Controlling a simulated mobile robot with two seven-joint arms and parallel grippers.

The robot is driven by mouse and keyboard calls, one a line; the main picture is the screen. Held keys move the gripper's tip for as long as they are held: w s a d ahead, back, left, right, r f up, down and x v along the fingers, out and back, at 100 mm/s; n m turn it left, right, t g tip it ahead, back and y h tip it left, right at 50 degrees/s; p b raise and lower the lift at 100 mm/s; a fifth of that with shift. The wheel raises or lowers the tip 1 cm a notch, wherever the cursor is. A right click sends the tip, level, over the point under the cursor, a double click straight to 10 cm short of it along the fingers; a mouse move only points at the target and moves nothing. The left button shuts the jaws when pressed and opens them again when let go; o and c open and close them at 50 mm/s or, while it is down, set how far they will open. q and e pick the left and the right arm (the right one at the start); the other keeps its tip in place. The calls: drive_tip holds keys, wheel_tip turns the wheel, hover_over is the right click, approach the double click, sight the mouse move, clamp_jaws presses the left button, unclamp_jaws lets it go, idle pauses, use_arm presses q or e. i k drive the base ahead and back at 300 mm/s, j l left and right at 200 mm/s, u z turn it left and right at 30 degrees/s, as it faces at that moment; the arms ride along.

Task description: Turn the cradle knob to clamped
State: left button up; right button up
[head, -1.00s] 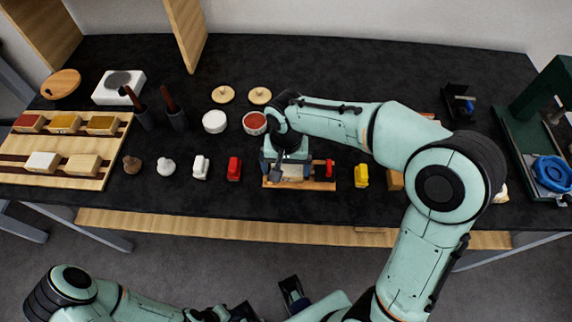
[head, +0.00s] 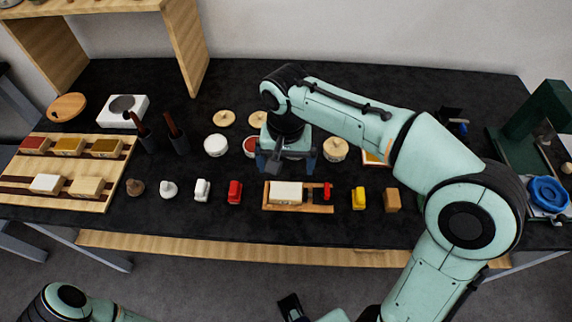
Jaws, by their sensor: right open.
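The cradle (head: 284,208) is a low wooden tray near the table's front edge, holding a whitish block (head: 286,192). The red knob (head: 327,190) stands at the cradle's right end; its setting is too small to read. My right gripper (head: 287,165) is open, above and behind the cradle, with its fingers spread left and right. It appears empty and apart from the knob. My left arm (head: 68,300) shows at the bottom left. A dark piece at the bottom middle may belong to the left gripper, but its jaws cannot be made out.
A red piece (head: 235,192) and a white piece (head: 202,190) stand left of the cradle; a yellow piece (head: 358,198) and a brown block (head: 392,200) stand right. Round pots and lids lie behind.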

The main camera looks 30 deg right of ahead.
sight(325, 194)
drive_tip(key=k, duration=1)
